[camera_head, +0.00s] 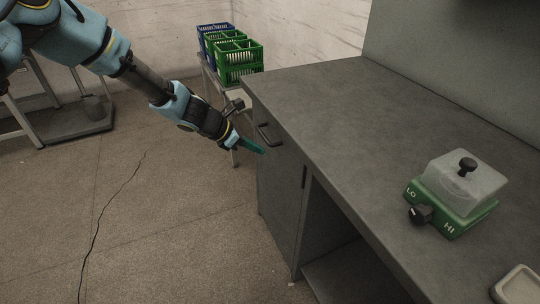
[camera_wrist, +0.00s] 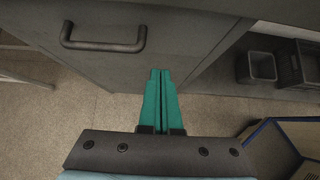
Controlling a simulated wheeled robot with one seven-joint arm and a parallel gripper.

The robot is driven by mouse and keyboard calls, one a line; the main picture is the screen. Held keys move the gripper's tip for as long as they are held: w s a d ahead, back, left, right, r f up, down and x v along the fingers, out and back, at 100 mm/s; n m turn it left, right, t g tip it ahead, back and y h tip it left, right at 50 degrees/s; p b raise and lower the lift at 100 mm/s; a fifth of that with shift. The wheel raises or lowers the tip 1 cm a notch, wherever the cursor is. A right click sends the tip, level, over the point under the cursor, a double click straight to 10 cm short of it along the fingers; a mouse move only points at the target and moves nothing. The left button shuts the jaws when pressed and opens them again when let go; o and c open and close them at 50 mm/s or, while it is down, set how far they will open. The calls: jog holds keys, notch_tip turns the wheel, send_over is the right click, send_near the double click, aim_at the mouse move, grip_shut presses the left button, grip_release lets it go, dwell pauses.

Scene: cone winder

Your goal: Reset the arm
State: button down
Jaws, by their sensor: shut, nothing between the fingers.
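My arm reaches in from the upper left in the head view, and my gripper (camera_head: 261,150) points toward the cabinet front of the grey workbench (camera_head: 330,110). The gripper has green fingers that lie together and hold nothing. In the wrist view the shut fingers (camera_wrist: 160,72) point at the grey cabinet door (camera_wrist: 190,25), just below and right of its dark bar handle (camera_wrist: 103,45). The handle also shows in the head view (camera_head: 268,136), close to the fingertips. I cannot tell whether the fingers touch the cabinet.
A green device (camera_head: 455,205) marked LO and HI, with a clear cover, stands on the bench. Green crates (camera_head: 238,60) and a blue crate (camera_head: 213,30) stand on a rack behind. A grey bin (camera_wrist: 257,67) shows at right in the wrist view. The floor left of the bench is open.

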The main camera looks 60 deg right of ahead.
jog(key=shift+v, duration=2.55)
